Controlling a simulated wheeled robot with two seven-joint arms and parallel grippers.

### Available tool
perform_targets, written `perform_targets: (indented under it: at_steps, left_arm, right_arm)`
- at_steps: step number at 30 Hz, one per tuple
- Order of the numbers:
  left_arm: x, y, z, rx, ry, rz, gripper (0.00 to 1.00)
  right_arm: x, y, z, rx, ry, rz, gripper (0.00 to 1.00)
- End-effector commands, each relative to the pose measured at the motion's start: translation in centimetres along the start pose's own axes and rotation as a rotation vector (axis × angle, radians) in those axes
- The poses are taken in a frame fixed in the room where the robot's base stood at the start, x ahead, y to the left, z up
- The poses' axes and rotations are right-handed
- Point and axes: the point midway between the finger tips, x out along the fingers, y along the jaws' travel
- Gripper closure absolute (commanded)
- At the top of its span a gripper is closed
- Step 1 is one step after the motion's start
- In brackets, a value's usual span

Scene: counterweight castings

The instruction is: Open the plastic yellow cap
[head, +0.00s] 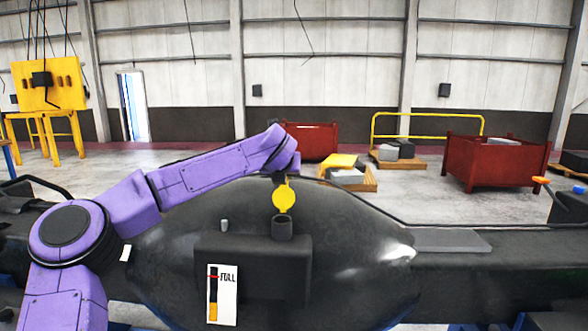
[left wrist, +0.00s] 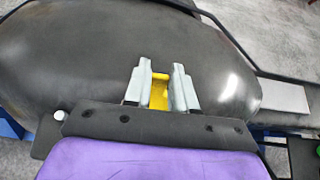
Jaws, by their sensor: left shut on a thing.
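The yellow cap (head: 284,198) stands raised on edge above the dark filler neck (head: 282,228) on the black rounded casting (head: 350,225). The mouth of the neck is uncovered. My left gripper (head: 279,178) is at the top of the cap, at the end of the purple arm. In the left wrist view my left gripper (left wrist: 160,92) is shut on a yellow part of the cap (left wrist: 159,94) between its two grey fingers. The neck is hidden in that view. My right gripper is not in view.
A level gauge marked FULL (head: 222,294) is on the front block below the neck. A small light peg (head: 224,225) stands left of the neck. Red bins (head: 492,165) and a pallet with a yellow-topped block (head: 345,175) stand behind on the floor.

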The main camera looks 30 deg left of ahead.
Motion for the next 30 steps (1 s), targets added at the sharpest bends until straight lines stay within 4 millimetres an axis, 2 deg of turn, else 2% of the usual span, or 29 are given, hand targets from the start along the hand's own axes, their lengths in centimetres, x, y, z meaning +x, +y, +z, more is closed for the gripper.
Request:
perform_targets:
  at_steps: [1, 13, 14, 15, 16, 25, 28, 30]
  left_arm:
    - [-0.5, 0.2, 0.8, -0.003, -0.014, -0.002, 1.00]
    - [-0.5, 0.3, 0.8, -0.003, -0.011, -0.002, 1.00]
    - [-0.5, 0.4, 0.8, -0.003, -0.011, -0.001, 0.69]
    - [-0.5, 0.4, 0.8, -0.004, -0.010, -0.001, 0.55]
    - [-0.4, 0.4, 0.7, -0.004, -0.008, 0.000, 0.49]
    - [-0.4, 0.4, 0.2, -0.003, 0.000, 0.002, 0.49]
    - [-1.4, 0.4, 0.1, -0.005, -0.002, 0.000, 0.49]
    - [-2.9, 0.4, -0.1, -0.004, -0.005, -0.001, 0.49]
  right_arm:
    - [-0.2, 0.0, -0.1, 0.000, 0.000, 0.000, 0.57]
    - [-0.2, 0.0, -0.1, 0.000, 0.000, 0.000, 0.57]
    - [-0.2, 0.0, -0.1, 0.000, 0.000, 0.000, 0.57]
    - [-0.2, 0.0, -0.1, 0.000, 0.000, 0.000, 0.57]
    - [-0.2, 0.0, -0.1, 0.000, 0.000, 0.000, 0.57]
    - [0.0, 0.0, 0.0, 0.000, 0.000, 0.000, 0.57]
    - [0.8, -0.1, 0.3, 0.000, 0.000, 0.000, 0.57]
    - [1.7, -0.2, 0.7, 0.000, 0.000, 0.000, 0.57]
